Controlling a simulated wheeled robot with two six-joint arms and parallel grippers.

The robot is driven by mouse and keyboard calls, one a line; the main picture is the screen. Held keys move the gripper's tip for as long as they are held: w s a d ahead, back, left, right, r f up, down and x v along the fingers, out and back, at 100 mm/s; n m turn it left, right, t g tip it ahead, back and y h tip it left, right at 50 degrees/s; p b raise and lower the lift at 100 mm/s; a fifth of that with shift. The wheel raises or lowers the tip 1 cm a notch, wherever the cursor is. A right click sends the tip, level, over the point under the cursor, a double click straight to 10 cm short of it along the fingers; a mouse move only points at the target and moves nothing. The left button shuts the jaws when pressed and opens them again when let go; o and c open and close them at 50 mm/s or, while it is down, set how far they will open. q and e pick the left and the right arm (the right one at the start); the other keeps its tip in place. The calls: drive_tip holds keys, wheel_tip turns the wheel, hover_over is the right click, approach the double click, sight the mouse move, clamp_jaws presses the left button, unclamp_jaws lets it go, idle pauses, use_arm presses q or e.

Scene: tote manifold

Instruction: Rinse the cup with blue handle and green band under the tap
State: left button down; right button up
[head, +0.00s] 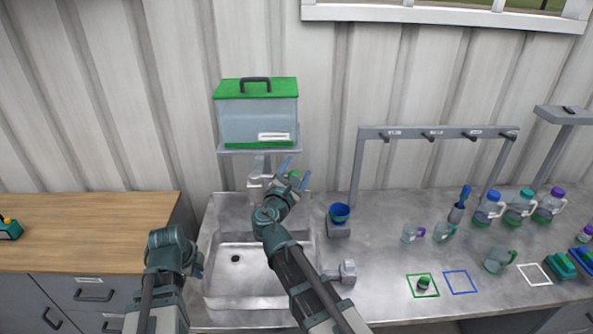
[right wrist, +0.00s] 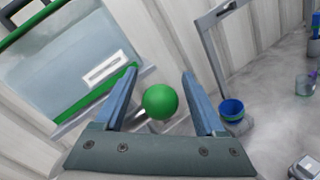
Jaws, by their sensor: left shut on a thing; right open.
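My right gripper (head: 292,174) is open at the tap (head: 260,184), below the tank. In the right wrist view its two blue fingers (right wrist: 158,100) stand either side of a round green knob (right wrist: 160,101), with gaps between them and the knob. My left gripper (head: 197,265) is over the left side of the sink (head: 226,282), mostly hidden behind its own wrist. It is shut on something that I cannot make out. I cannot clearly identify a cup with blue handle and green band in either view.
A green-lidded tank (head: 257,118) is on the wall above the tap. Cups with purple (head: 410,234), teal (head: 444,232) and green (head: 497,261) handles stand further right, near several bottles (head: 519,208). The wooden counter (head: 90,230) is mostly clear.

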drive_tip(key=shift+s, duration=0.1)
clamp_jaws()
idle(0.3)
idle(1.1)
